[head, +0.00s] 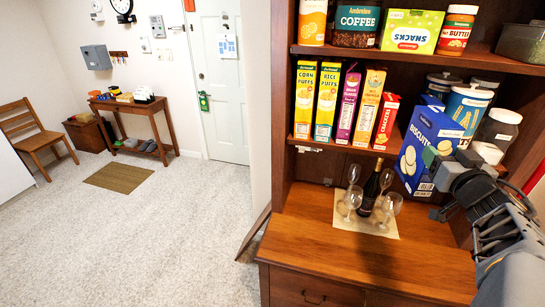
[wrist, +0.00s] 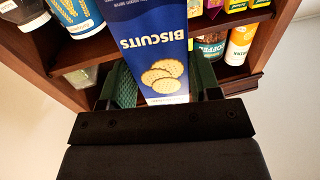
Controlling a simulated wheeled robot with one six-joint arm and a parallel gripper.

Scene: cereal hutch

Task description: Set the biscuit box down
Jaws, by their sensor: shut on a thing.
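The blue biscuit box (head: 418,148) has yellow biscuits on its face and a white label near its bottom. It is tilted in the head view, in front of the right part of the middle shelf, with its lower end showing below the shelf edge. My gripper (head: 438,166) is shut on it from the right. In the wrist view my gripper (wrist: 165,88) has a finger on each side of the biscuit box (wrist: 150,45), which appears upside down. The wooden hutch counter (head: 425,250) lies below, and I see no contact between box and counter.
Cereal boxes (head: 328,102) stand on the middle shelf, left of a gap. Canisters (head: 468,104) stand behind the biscuit box. Glasses and a dark bottle (head: 369,194) stand on a cream mat (head: 350,222) on the counter. The counter's front is clear.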

